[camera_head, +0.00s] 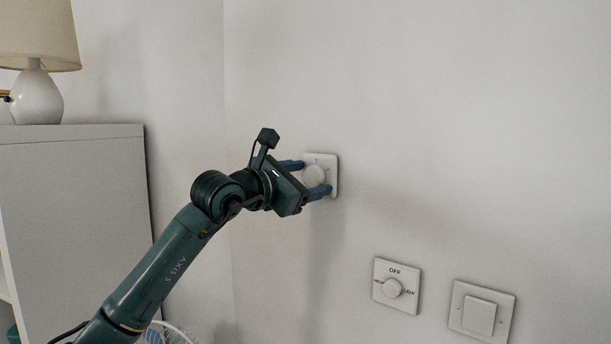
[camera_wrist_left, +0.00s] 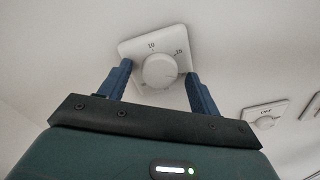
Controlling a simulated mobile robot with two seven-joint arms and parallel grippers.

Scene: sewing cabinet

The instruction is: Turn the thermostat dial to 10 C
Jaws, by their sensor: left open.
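The thermostat dial (camera_head: 314,176) is a round white knob on a square white wall plate (camera_head: 331,160). The dial also shows in the left wrist view (camera_wrist_left: 160,71), with the marks 10 and 15 on its plate (camera_wrist_left: 135,45) above it. I cannot read clearly where the dial points. My left gripper (camera_head: 308,178) reaches the plate from the left, its two blue fingers on opposite sides of the dial. In the left wrist view the fingers (camera_wrist_left: 160,82) are apart, with visible gaps to the knob. My right gripper is in neither view.
A second dial plate marked OFF (camera_head: 397,285) and a white wall switch (camera_head: 480,314) sit lower right on the wall. A light cabinet (camera_head: 75,210) with a lamp (camera_head: 36,97) stands at the left. The wall around the thermostat is bare.

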